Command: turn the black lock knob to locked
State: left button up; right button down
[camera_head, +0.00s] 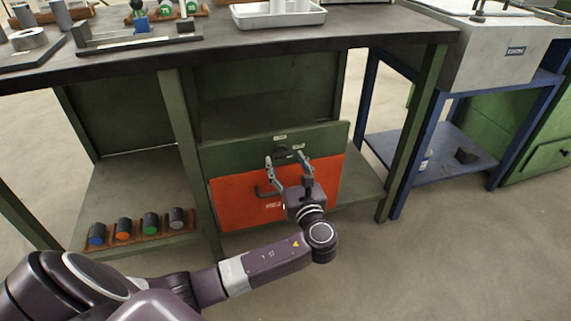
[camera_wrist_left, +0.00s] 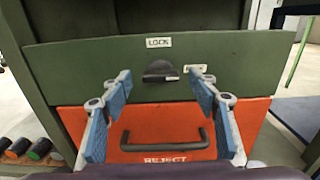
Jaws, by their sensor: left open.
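The black lock knob (camera_wrist_left: 160,71) sits on the green panel (camera_wrist_left: 90,67) above the orange drawer front. In the left wrist view its bar lies roughly level, below a white LOCK label (camera_wrist_left: 159,42). A second small white label (camera_wrist_left: 196,68), too small to read, is right of the knob. In the head view the knob (camera_head: 283,152) shows between the fingertips. My left gripper (camera_head: 287,158) is open and empty in front of the panel. In the left wrist view its blue-padded fingers (camera_wrist_left: 160,82) stand either side of the knob, apart from it. My right gripper is not in view.
The orange drawer (camera_wrist_left: 75,120) marked REJECT has a dark bar handle (camera_wrist_left: 165,139) below the knob. The workbench top (camera_head: 370,27) overhangs above. A rack of coloured-ended cylinders (camera_head: 140,230) is on the left shelf. A blue stand (camera_head: 405,150) is at right.

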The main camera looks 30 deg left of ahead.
pick_arm(q)
jog(key=shift+w+a, duration=0.4)
jog(key=shift+a, duration=0.05)
jog(key=c, duration=1.2)
jog(key=shift+o, duration=0.2)
